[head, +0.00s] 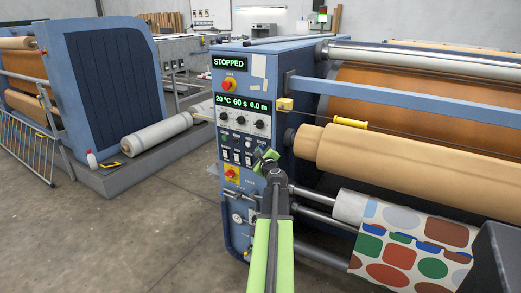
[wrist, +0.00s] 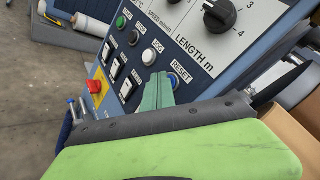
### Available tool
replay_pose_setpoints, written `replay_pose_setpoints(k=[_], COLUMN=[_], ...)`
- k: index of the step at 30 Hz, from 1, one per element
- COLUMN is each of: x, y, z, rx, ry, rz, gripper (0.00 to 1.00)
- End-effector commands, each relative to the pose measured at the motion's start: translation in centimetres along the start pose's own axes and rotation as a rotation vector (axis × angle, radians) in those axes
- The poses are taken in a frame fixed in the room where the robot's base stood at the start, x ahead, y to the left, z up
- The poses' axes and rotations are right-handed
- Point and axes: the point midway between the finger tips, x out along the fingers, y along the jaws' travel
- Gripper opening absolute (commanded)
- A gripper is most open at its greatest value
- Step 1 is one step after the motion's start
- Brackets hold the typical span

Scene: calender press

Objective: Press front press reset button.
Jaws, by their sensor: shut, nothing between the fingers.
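The front press control panel (head: 243,125) is on the blue end housing, with its display reading "STOPPED". In the wrist view, the blue reset button (wrist: 174,79) sits beside the "RESET" label (wrist: 181,67), at the end of a row of round buttons. My gripper (wrist: 162,78) is shut and empty. Its green fingertips are at the left side of the blue button and overlap part of it in the picture. I cannot tell whether they touch it. In the head view, my gripper (head: 262,157) is in front of the panel's lower right.
A white jog button (wrist: 149,57) is close to the fingertips. A length dial (wrist: 220,14) is above. The tan roller (head: 370,152) is right of the arm; floor at left is open.

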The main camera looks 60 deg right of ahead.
Motion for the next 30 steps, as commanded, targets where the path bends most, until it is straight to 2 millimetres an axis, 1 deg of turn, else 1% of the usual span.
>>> replay_pose_setpoints(k=[9,18,30], x=[0.0,-1.0,-1.2], y=[0.0,0.8,1.0], z=[0.0,0.8,0.9], rx=[0.0,0.0,0.0], ry=[0.0,-0.001,-0.001], rz=[0.0,0.001,0.001], gripper=[0.0,0.0,0.0])
